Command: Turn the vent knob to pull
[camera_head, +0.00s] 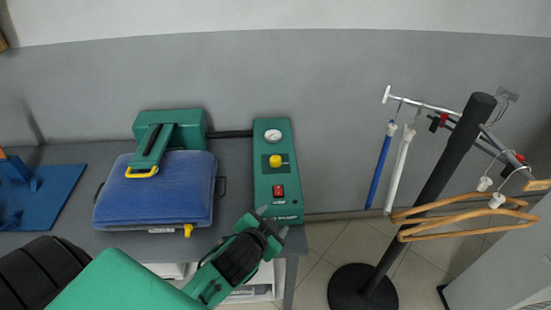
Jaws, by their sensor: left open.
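The green control box (263,180) stands on the grey table, right of the blue press. On its face are a round white gauge (273,135) at the top, a yellow knob (275,160) in the middle and a red switch (278,191) below. The knob's markings are too small to read. My left gripper (273,219) is open and empty near the box's front end, below the switch in the picture and apart from the knob. My right gripper is not in view.
The blue press (157,196) with its green arm (168,130) and yellow handle stands left of the box. A blue fixture (60,190) lies at the far left. A black stand (430,195) with wooden hangers (465,218) stands on the floor at right.

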